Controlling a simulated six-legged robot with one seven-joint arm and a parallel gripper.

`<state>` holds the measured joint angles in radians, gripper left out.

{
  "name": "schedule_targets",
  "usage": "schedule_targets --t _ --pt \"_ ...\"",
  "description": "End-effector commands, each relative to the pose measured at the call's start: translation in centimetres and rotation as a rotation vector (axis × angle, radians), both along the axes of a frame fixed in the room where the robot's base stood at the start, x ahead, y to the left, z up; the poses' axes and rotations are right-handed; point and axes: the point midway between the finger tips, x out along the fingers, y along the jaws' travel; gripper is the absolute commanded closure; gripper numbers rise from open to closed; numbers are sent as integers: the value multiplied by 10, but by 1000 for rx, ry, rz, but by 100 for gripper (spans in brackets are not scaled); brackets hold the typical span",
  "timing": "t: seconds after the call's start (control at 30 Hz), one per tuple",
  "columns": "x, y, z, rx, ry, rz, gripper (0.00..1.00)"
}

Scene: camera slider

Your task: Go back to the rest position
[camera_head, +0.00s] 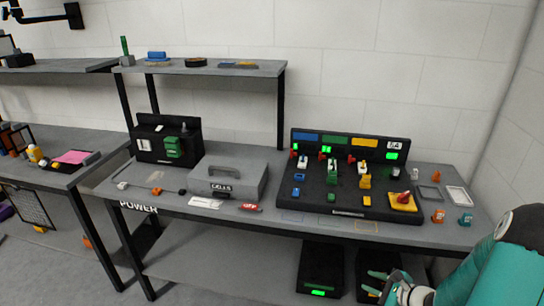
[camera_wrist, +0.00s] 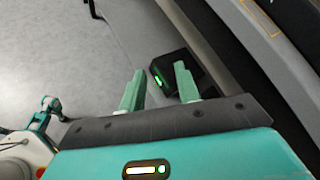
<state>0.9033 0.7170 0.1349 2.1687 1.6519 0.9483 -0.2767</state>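My gripper (camera_head: 383,281) is at the lower right of the head view, low in front of the workbench (camera_head: 270,230). In the wrist view its two green fingers (camera_wrist: 160,88) stand apart with nothing between them, so it is open and empty. My teal arm comes in from the right edge of the head view. The fingers are apart from the bench top. Part of the gripper's body is hidden by its own wrist in the head view.
On the bench are a black panel (camera_head: 330,185) with coloured switches, a grey CELLS case (camera_head: 228,178) and small loose parts. Black boxes with green lights (camera_head: 320,268) stand below the bench. A shelf (camera_head: 210,68) rises behind. Open floor (camera_wrist: 60,50) lies left of the fingers.

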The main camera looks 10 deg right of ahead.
Motion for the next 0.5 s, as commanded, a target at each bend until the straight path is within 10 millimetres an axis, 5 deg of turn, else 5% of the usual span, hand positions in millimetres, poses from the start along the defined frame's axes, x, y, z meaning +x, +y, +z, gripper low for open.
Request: schedule_targets --t 0.1,0.27,0.5 --pt "3 41 46 -116 -27 205 67" --pt "-7 91 95 -275 -50 461 67" --pt "-42 153 156 -543 -83 811 67"
